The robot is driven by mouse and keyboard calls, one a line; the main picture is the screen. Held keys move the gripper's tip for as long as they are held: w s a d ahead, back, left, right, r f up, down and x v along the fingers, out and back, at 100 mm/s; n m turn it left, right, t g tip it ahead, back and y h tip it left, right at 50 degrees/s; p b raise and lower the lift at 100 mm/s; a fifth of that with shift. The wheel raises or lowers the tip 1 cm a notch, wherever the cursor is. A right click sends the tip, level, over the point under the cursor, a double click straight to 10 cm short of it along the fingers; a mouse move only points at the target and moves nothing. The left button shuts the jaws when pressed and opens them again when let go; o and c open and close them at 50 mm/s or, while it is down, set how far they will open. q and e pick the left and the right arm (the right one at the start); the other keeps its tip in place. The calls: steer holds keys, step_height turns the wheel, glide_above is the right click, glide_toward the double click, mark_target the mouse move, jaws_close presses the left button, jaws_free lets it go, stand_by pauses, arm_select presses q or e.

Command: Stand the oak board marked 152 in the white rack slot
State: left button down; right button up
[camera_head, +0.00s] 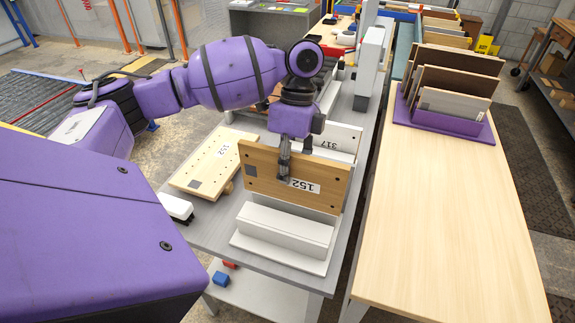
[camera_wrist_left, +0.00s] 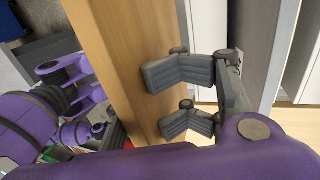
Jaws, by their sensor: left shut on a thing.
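The oak board marked 152 (camera_head: 321,180) is upright in the head view, its label upside down. My left gripper (camera_head: 284,172) is shut on it from above, with one finger across the near face. In the left wrist view the board (camera_wrist_left: 112,60) runs along the dark finger pads (camera_wrist_left: 182,97). The white rack (camera_head: 285,228) stands on the grey table just in front of and below the board. The board's lower edge shows just behind the rack's raised block; I cannot tell whether it touches the rack. The slot is hidden from view. My right gripper is not in view.
A light board (camera_head: 213,161) lies raised on the grey table (camera_head: 213,226) at left. A white board marked 317 (camera_head: 335,137) stands behind. A purple rack (camera_head: 440,121) holds several boards on the wooden table (camera_head: 450,220), whose near part is clear.

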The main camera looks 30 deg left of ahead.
mark_target(287, 198)
arm_select(q)
steer(key=shift+f+b, duration=0.4)
steer(key=shift+f, duration=4)
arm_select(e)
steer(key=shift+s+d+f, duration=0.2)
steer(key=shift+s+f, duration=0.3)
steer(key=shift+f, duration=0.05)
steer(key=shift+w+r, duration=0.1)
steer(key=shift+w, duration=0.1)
